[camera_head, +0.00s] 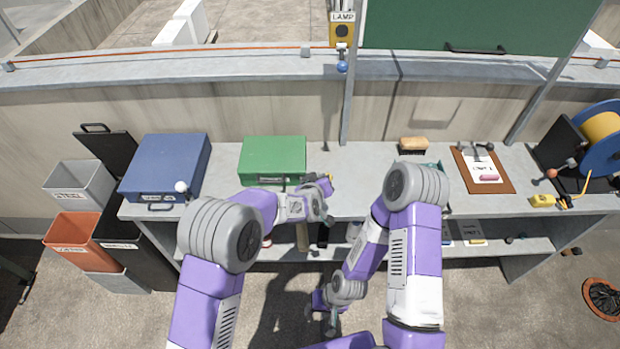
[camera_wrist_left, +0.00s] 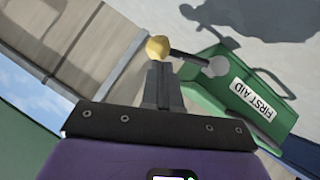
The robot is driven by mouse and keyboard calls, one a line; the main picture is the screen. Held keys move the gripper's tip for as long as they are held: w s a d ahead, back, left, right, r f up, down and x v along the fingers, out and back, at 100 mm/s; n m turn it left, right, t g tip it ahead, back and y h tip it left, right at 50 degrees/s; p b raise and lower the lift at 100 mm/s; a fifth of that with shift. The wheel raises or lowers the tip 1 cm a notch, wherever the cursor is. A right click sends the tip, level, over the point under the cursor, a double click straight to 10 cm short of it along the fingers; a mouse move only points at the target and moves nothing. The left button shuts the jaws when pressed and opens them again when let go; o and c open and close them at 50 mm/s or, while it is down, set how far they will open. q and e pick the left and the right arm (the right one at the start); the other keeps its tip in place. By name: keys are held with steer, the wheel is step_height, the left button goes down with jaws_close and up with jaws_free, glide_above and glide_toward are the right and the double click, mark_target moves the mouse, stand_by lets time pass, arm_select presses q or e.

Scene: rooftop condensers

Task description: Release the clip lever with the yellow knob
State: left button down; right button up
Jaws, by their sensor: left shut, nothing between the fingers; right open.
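A yellow knob (camera_wrist_left: 157,47) ends a dark lever (camera_wrist_left: 188,54) that runs to a round grey pivot by the green FIRST AID case (camera_wrist_left: 225,88). In the head view the green case (camera_head: 272,150) stands on the bench, and a bit of the yellow knob (camera_head: 331,178) shows beside my left gripper (camera_head: 322,192). In the left wrist view my left gripper (camera_wrist_left: 160,68) is shut and empty. Its fingertips lie just below the knob in the picture; I cannot tell whether they touch it. My right gripper (camera_head: 330,325) is open, low in front of the bench.
A blue case (camera_head: 168,162) with a white-knobbed lever (camera_head: 181,187) stands at left. At right are a brush (camera_head: 413,144), a clipboard (camera_head: 463,171) and a cable reel (camera_head: 600,140). Bins stand left of the bench. A post (camera_head: 350,110) rises behind it.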

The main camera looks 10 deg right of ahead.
arm_select(q)
steer(key=shift+w+a+f+b, duration=0.2)
steer(key=shift+a+b, duration=0.15)
steer(key=shift+a, duration=0.15)
arm_select(e)
steer(key=shift+f, duration=0.5)
arm_select(q)
steer(key=shift+s+r, duration=0.1)
steer(key=d+p+v, duration=0.1)
steer(key=v, duration=1.3)
steer(key=shift+r+p, duration=0.2)
steer(key=shift+p, duration=0.1)
arm_select(e)
steer(key=shift+s+a+r, duration=0.15)
steer(key=shift+s+r, duration=0.25)
steer(key=shift+r, duration=0.35)
arm_select(q)
steer(key=shift+s+d, duration=0.1)
